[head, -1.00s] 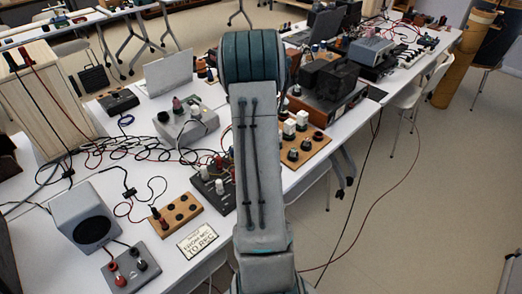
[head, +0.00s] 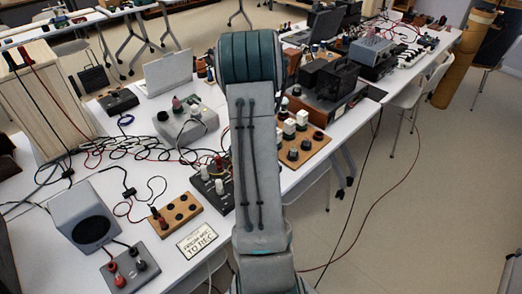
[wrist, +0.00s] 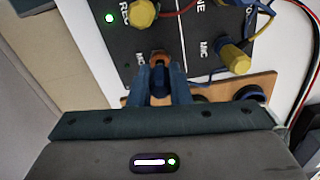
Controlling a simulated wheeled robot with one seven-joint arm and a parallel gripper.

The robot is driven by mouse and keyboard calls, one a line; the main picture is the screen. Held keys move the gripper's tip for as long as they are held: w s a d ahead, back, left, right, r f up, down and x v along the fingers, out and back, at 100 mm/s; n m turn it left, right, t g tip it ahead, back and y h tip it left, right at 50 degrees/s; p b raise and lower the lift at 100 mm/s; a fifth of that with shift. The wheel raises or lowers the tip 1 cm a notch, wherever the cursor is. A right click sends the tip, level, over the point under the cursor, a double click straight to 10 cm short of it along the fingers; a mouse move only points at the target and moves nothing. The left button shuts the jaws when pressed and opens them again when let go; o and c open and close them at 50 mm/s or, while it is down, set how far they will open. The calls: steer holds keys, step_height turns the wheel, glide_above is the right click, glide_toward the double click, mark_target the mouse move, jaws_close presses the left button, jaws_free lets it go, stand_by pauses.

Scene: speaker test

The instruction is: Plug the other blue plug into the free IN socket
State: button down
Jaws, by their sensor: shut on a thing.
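In the wrist view my gripper (wrist: 160,88) is shut on a dark blue plug (wrist: 159,80), held between its two blue-grey fingers. The plug is at the lower edge of a black panel (wrist: 198,72), by an orange-brown ring. I cannot tell whether it is seated in a socket or just in front of one. The panel has partly readable labels, "REC" and "MIC", and a lit green lamp. Yellow plugs stand on it, one at the top (wrist: 143,12) and one by "MIC" (wrist: 234,58). No IN label is readable. In the head view my arm hides the gripper.
A wooden board (wrist: 270,84) with dark blue round parts lies beside the panel in the wrist view. In the head view a grey speaker (head: 83,217), a wooden socket board (head: 190,222) and a sign (head: 197,241) stand on the white table. Loose cables lie behind.

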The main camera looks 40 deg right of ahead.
steer(key=shift+f+b, duration=0.55)
steer(key=shift+f, duration=0.25)
steer(key=c, duration=1.3)
jaws_free()
steer(key=shift+r, duration=0.1)
steer(key=shift+r+p, duration=2.5)
steer(key=shift+r, duration=1.25)
